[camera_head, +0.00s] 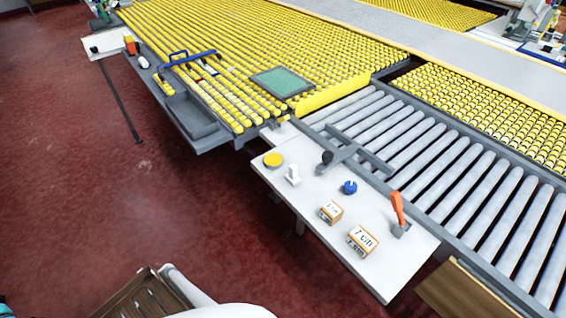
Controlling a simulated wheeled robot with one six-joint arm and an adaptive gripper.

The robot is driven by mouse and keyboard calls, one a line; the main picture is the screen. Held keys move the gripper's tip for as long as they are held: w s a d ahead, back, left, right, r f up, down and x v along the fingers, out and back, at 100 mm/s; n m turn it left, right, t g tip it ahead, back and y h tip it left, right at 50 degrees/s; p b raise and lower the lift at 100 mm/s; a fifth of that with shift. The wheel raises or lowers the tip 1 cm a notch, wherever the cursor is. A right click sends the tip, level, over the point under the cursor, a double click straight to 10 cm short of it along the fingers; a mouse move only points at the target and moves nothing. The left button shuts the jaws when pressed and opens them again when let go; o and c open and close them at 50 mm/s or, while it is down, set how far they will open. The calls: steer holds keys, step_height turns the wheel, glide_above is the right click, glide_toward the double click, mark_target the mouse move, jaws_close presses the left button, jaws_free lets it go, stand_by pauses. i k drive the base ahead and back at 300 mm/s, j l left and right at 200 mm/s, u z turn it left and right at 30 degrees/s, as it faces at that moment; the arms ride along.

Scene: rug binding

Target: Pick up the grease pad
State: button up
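I cannot tell for certain which thing is the grease pad. A round, flat yellow disc (273,159) lies at the upper left end of the white side table (300,200). A flat green rectangular pad (281,82) with a dark border lies on the yellow rollers behind that table. A small blue round item (349,187) sits near the table's middle. All three lie free, with nothing holding them. My gripper is not in view. A pale rounded shape at the bottom edge may be part of my own body.
The white table also holds a small white item (292,175), two labelled boxes (330,211) (362,240) and an orange-handled tool (398,208). A grey bracket with a black knob (327,157) overlaps its back edge. Grey rollers (450,165) lie behind. Red floor (130,190) is open at left.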

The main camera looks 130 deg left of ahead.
mark_target(292, 178)
steer(key=i+u, duration=0.1)
steer(key=u, duration=4.45)
steer(key=k+l+u, duration=0.15)
steer(key=k+l, duration=0.2)
steer(key=k, duration=0.15)
steer(key=k+l+u, duration=0.1)
steer(key=k+l, duration=0.15)
steer(key=k, duration=0.3)
